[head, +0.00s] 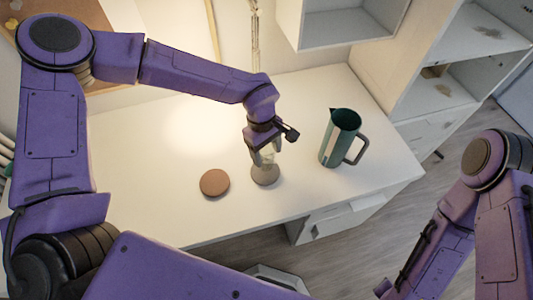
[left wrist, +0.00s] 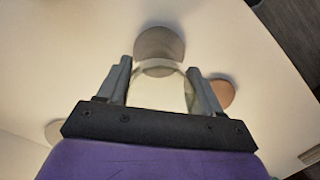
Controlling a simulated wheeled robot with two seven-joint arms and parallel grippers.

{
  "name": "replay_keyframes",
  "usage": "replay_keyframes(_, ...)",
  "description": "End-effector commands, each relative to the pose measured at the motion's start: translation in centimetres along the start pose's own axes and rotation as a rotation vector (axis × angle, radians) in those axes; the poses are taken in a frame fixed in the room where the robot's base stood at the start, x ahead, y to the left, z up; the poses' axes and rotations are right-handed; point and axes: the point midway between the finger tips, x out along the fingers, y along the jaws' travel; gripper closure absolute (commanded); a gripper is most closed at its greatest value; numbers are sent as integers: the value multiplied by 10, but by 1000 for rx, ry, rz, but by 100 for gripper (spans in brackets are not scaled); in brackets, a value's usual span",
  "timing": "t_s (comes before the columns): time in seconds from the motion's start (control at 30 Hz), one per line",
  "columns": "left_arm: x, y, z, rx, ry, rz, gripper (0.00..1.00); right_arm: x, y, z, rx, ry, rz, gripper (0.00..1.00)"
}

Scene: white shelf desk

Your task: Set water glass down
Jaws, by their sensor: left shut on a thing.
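My left gripper (head: 265,157) points down over the desk and is shut on a clear water glass (left wrist: 157,92). In the head view the glass is small and mostly hidden by the fingers. A grey round coaster (head: 265,177) is directly below the glass in that view. It also shows in the left wrist view (left wrist: 160,43), just beyond the fingertips. I cannot tell whether the glass touches it. A brown round coaster (head: 214,183) lies to its left, and shows at the right in the left wrist view (left wrist: 222,93). My right gripper is out of view.
A green jug with a grey handle (head: 340,140) stands on the white desk (head: 300,95), right of the gripper. A white shelf unit (head: 425,90) rises at the right. A wall box (head: 340,25) hangs behind. The desk's left part is clear.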

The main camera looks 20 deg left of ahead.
Motion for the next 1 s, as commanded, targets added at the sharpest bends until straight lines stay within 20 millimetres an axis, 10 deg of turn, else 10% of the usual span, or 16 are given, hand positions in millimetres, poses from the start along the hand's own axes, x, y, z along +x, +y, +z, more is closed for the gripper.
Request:
replay_keyframes(0.57, 40, 4, -11, 0, -1, -1, 70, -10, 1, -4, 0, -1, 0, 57)
replay_keyframes(0.6, 40, 4, -11, 0, 0, -1, 28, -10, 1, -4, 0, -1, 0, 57)
replay_keyframes(0.67, 40, 4, -11, 0, 0, -1, 9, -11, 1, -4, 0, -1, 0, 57)
replay_keyframes(1.0, 35, 4, -11, 0, 0, 0, 9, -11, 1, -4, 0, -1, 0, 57)
